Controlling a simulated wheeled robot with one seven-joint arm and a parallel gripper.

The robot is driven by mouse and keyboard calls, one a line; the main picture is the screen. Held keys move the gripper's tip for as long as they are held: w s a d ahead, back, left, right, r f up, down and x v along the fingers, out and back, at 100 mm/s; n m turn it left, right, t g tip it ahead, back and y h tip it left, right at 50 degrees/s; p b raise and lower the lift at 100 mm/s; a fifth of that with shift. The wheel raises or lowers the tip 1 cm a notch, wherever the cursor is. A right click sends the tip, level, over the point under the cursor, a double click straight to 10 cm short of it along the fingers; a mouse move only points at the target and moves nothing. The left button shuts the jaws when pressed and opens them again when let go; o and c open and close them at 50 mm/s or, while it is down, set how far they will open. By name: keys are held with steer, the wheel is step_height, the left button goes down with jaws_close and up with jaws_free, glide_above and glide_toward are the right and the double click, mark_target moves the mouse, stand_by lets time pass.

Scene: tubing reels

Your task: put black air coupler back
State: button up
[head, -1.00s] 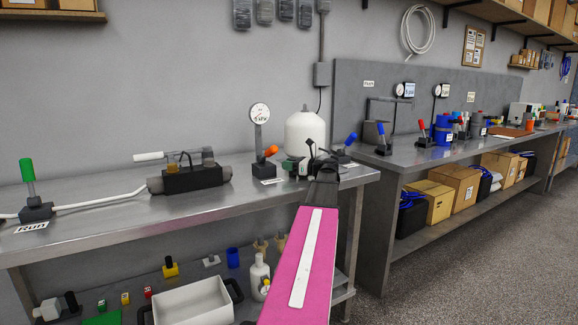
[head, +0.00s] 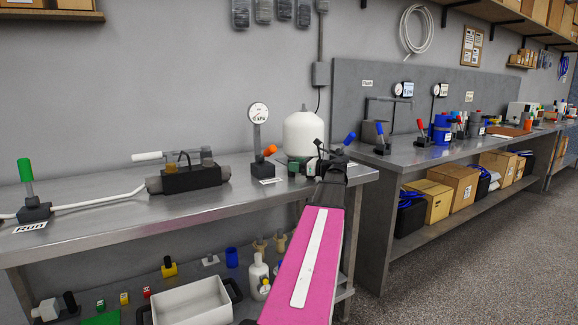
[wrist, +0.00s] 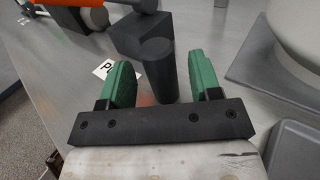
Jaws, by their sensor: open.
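My gripper (wrist: 162,75) is open, with green fingers either side of a plain black cylinder (wrist: 158,70). This cylinder looks like the black air coupler. It stands close to a black block (wrist: 141,34), and I cannot tell whether they touch. Neither finger clearly presses on the cylinder. In the head view my gripper (head: 318,158) is over the right end of the near bench (head: 120,222). My own wrist hides most of the coupler there.
An orange-handled valve (head: 268,160) is left of my gripper and a blue lever (head: 349,139) is to its right. A white tank (head: 304,134) stands behind. A gauge (head: 258,115) rises at the back. A white tray (head: 192,302) sits on the lower shelf.

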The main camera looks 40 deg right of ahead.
steer(key=v, duration=0.8)
steer(key=shift+s+d, duration=0.1)
